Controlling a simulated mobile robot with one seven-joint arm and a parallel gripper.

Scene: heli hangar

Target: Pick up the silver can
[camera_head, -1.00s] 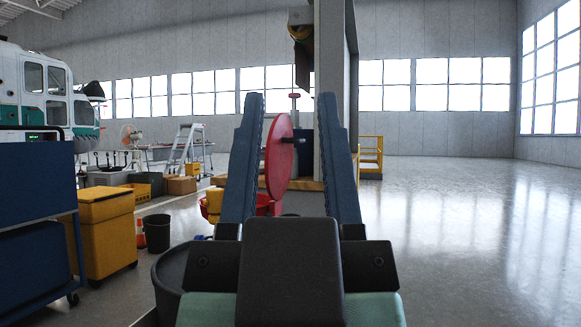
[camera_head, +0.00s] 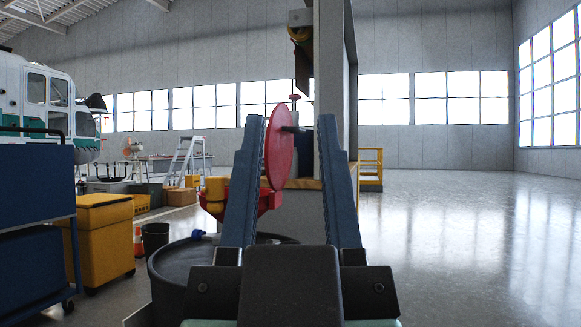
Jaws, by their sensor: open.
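My gripper (camera_head: 290,122) is open, its two blue fingers pointing up and away in the middle of the head view. Nothing is visibly held. I see no silver can in this view; whether one is hidden behind the fingers or the gripper body I cannot tell.
A dark drum (camera_head: 180,267) stands just left of my gripper, with a red and yellow object (camera_head: 215,196) behind it. A yellow bin (camera_head: 104,238) and a blue cart (camera_head: 32,215) are at left. A grey pillar (camera_head: 330,80) rises behind the gripper. The floor at right is clear.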

